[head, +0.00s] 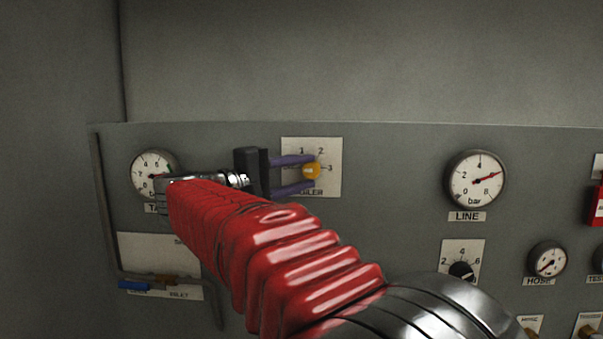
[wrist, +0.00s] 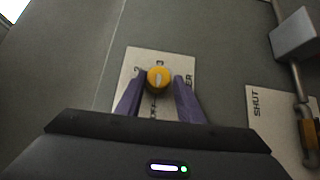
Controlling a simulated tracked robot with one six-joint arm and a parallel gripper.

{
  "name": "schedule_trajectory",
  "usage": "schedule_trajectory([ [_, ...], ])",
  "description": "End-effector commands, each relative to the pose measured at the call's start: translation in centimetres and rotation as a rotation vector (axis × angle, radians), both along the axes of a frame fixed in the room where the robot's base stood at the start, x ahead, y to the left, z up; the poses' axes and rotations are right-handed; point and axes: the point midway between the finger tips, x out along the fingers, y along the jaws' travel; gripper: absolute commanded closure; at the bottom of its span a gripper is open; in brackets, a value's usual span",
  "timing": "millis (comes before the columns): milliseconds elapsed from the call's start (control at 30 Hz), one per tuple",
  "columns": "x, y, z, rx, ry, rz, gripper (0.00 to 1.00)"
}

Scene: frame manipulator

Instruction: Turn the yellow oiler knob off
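The yellow oiler knob (head: 311,171) sits on a pale label plate (head: 327,146) marked with numbers 1, 2 and 3 on the grey panel. It also shows in the wrist view (wrist: 159,77), with a pale pointer mark on its face. My gripper (head: 308,173) has purple fingers, one on either side of the knob. In the wrist view the fingertips (wrist: 159,80) are apart and flank the knob. A small gap seems to show beside it, and I see no clear grip. The lower lettering of the plate is partly hidden by the fingers.
A tank gauge (head: 154,175) is left of my gripper, and a line gauge (head: 475,181) is to the right. A black knob (head: 461,270) is below the line gauge. A valve with a blue handle (head: 134,286) is at lower left. A pipe (head: 101,205) runs down the panel's left side.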

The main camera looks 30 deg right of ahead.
Motion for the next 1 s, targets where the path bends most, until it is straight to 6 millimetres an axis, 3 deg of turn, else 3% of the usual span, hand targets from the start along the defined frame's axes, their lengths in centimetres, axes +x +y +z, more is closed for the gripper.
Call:
schedule_trajectory([
  [233,0.0,0.0,-0.1,0.001,0.002,0.0,0.51],
  [567,0.0,0.2,0.1,-0.001,-0.001,0.001,0.51],
  [767,-0.2,1.9,0.1,-0.002,-0.002,0.004,0.51],
  [1000,-0.6,5.5,0.0,-0.002,-0.001,0.005,0.51],
])
